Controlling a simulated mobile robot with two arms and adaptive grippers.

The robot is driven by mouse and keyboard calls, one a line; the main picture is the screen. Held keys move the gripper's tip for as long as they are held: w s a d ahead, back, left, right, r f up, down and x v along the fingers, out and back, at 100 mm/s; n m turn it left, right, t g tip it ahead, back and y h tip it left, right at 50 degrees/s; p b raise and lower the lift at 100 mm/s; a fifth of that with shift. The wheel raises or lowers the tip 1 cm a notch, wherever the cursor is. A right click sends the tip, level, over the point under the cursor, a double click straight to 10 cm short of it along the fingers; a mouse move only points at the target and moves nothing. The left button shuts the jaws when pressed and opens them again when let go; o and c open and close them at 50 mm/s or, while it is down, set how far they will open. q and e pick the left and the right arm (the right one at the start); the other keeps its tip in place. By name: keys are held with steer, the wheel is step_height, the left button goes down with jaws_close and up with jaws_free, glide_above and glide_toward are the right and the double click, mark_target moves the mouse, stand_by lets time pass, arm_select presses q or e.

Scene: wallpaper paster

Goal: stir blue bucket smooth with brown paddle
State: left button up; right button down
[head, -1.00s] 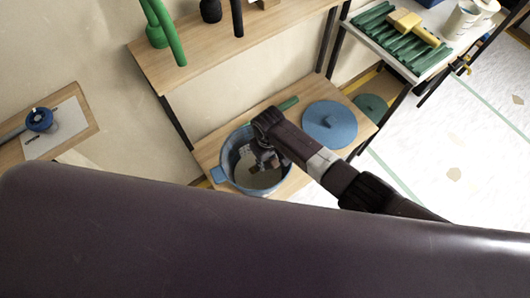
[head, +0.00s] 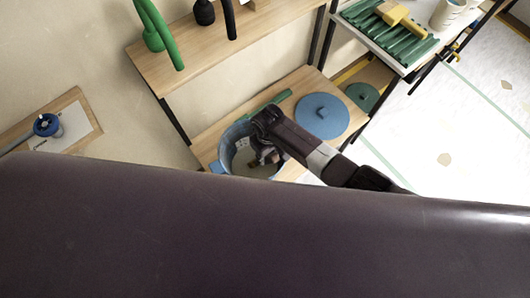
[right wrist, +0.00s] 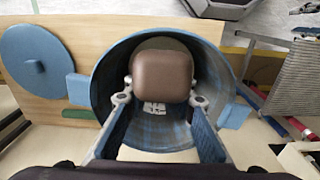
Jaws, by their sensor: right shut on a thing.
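The blue bucket (head: 226,149) stands on the wooden lower shelf in the head view, its near side partly covered by a dark part of my own body. It holds a pale greyish mix. My right gripper (head: 266,156) reaches down into the bucket's mouth. In the right wrist view, the brown paddle (right wrist: 162,74) shows as a rounded brown block between the fingers of my right gripper (right wrist: 161,98), which is shut on it. The bucket (right wrist: 212,70) surrounds it there. The paddle's lower part is hidden. My left gripper is not in view.
A round blue lid (head: 322,117) lies on the shelf (head: 290,84) right of the bucket. A green bar (head: 272,101) lies behind the bucket. An upper wooden shelf (head: 205,55) runs above. A side table (head: 402,62) at the upper right holds green pieces and a yellow tool.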

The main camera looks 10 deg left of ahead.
mark_target(271, 155)
steer(key=r, duration=0.1)
steer(key=p, duration=0.1)
steer(key=r+p, duration=0.1)
steer(key=shift+s+d+r, duration=0.3)
steer(key=shift+s+d+r+p, duration=0.25)
steer(key=shift+r+p, duration=0.25)
steer(key=shift+r, duration=0.15)
steer(key=shift+s+d+r+p, duration=0.2)
steer(key=shift+r+p, duration=0.25)
steer(key=shift+r, duration=0.2)
steer(key=shift+d+r, duration=0.1)
steer(key=shift+r, duration=0.15)
steer(key=s+d+r, duration=0.2)
steer(key=r, duration=0.5)
steer(key=s+d+r, duration=0.2)
steer(key=r, duration=0.5)
steer(key=shift+d+r, duration=0.15)
steer(key=shift+d, duration=0.05)
steer(key=shift+s, duration=0.1)
steer(key=shift+r, duration=2.55)
